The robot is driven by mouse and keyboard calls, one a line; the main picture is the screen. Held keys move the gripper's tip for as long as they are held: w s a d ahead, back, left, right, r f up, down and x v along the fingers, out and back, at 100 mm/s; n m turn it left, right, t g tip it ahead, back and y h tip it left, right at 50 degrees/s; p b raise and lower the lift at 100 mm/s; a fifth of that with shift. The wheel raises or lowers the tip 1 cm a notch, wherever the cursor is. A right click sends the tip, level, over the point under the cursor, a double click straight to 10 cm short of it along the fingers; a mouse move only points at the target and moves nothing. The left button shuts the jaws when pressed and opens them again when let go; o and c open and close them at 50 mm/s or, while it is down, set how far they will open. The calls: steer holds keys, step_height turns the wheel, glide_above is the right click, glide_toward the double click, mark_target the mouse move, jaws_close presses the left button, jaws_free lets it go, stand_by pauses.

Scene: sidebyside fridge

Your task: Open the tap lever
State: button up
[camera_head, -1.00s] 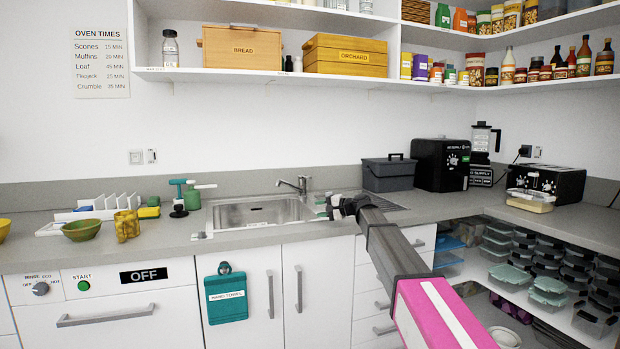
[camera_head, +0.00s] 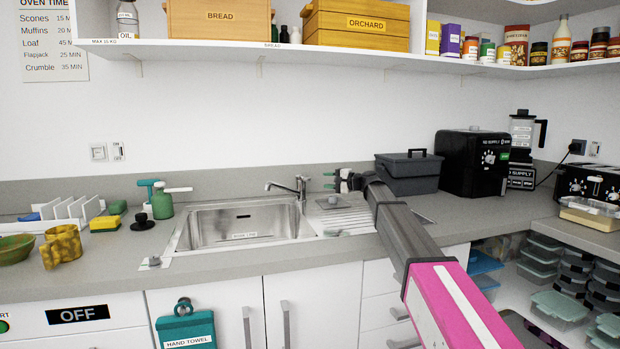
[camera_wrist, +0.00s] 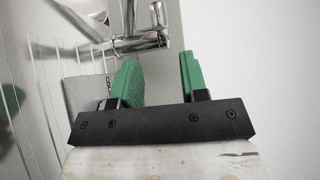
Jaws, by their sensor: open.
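The chrome tap (camera_head: 289,187) stands at the back right corner of the sink, its spout pointing left over the basin. Its short lever (camera_head: 303,179) is at the top of the body. In the wrist view the tap (camera_wrist: 140,42) shows close ahead, just beyond my fingertips. My gripper (camera_head: 334,181) is a little right of the tap and above the drainer. In the wrist view its two green fingers (camera_wrist: 160,72) are apart with nothing between them. The gripper is apart from the tap in the head view.
The steel sink (camera_head: 180,235) and ribbed drainer (camera_head: 352,222) lie below. A dark grey box (camera_head: 408,172) stands close right of my gripper, with a black appliance (camera_head: 470,163) beyond it. A shelf (camera_head: 350,53) overhangs the counter. A green bottle (camera_head: 163,203) stands left of the sink.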

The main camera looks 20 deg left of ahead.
mark_target(306, 178)
steer(key=x, duration=1.1)
steer(key=shift+w+d, duration=0.1)
steer(key=shift+w, duration=0.05)
steer(key=shift+c, duration=0.3)
jaws_close()
